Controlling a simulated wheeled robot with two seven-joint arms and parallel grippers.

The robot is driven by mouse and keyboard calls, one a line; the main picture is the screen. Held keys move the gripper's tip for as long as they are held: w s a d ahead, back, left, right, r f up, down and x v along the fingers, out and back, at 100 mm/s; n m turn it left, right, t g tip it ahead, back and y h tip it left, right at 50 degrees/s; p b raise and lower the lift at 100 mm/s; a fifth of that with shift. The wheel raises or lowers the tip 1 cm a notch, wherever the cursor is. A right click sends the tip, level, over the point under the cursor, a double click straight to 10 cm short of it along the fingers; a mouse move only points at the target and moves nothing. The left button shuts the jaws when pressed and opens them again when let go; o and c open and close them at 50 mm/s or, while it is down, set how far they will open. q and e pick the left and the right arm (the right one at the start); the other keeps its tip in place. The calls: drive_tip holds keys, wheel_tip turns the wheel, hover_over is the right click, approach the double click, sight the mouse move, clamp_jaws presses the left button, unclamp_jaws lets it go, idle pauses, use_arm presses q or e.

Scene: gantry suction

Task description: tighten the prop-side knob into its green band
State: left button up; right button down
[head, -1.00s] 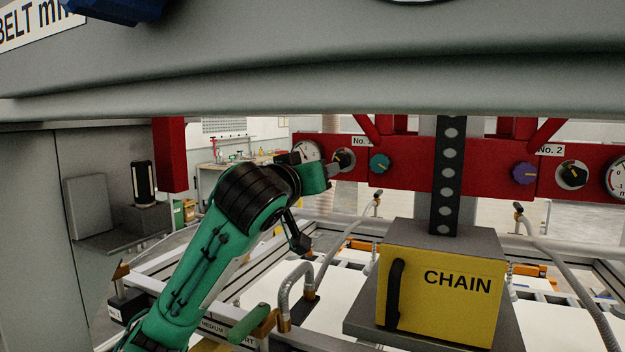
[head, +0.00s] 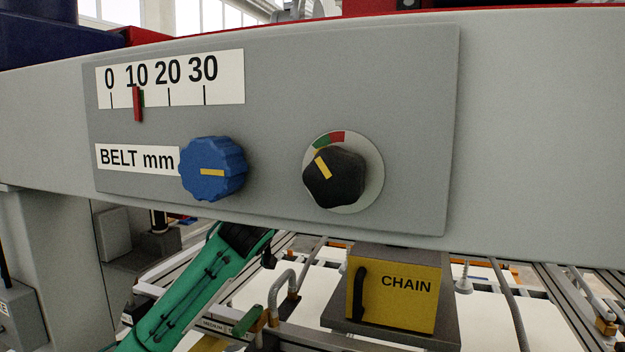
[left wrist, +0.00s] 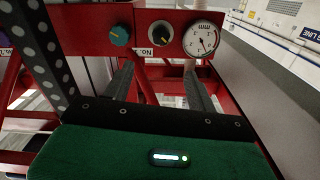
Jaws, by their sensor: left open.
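In the head view, a black knob (head: 335,180) with a yellow pointer sits on a round grey dial with a green and a red band at its top. Its pointer aims up and left, just left of the green. The left wrist view shows another black knob (left wrist: 160,36) on a white dial, on the red beam. Which is the prop-side knob is not labelled. My left gripper (left wrist: 160,82) is open and empty, its two fingers apart below that dial and not touching it. In the head view the grey panel hides this gripper. My right gripper is not in view.
A blue knob (head: 213,169) and a BELT mm scale (head: 170,78) are on the grey panel (head: 270,100). A yellow CHAIN box (head: 395,290) stands below. On the red beam, a teal knob (left wrist: 121,36) and a gauge (left wrist: 202,40) flank the white dial.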

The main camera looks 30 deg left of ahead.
use_arm(q)
drive_tip(key=p+x, duration=0.3)
drive_tip(key=x, duration=1.1)
drive_tip(key=shift+w+a+f, duration=0.15)
drive_tip(key=shift+a+f, duration=0.05)
drive_tip(key=shift+f, duration=0.05)
drive_tip(key=c, duration=1)
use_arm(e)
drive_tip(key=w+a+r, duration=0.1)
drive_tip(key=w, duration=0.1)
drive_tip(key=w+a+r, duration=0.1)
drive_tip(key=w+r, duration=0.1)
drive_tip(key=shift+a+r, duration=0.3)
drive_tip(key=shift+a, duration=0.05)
